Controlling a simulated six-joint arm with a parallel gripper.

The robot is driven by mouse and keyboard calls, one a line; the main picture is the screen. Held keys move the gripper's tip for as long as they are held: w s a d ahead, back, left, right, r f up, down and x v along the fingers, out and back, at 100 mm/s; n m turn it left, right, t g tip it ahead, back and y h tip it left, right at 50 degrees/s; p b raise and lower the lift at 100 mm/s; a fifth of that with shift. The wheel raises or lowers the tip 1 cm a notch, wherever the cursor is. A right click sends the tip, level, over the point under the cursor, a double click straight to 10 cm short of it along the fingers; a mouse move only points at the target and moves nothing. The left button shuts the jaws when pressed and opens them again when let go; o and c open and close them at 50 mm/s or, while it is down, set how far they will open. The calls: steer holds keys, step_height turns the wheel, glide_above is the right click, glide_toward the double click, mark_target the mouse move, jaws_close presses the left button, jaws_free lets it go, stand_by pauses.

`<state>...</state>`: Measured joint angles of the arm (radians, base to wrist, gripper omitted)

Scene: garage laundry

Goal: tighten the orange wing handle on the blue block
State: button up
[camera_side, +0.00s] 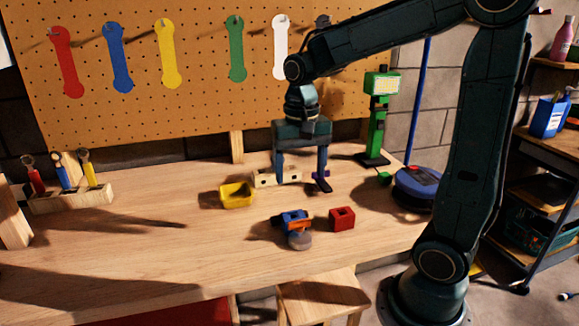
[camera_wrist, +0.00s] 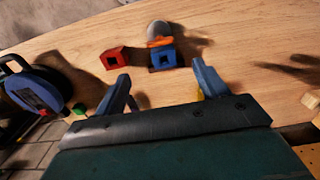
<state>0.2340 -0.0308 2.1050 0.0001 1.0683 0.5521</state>
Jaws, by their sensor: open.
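The blue block (camera_side: 292,215) sits on the wooden bench, with the orange wing handle (camera_side: 301,226) on its near side and a grey rounded piece (camera_side: 299,241) beside the handle. In the wrist view the blue block (camera_wrist: 163,60) shows a dark square opening, and the orange wing handle (camera_wrist: 160,42) lies between it and the grey piece (camera_wrist: 158,27). My gripper (camera_side: 300,183) is open and empty, pointing down over the bench behind the block. In the wrist view the block lies just beyond and between my fingertips (camera_wrist: 160,70), apart from both.
A red block (camera_side: 342,218) stands right of the blue block. A yellow bin (camera_side: 237,195) is to the left, and a wooden block with holes (camera_side: 277,177) is behind. A green stand (camera_side: 377,120) and a blue round item (camera_side: 415,185) are at right.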

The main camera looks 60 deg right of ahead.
mark_target(300, 220)
step_height(300, 220, down, 13)
steer(key=shift+r, duration=0.2)
stand_by(0.4)
steer(key=c, duration=1)
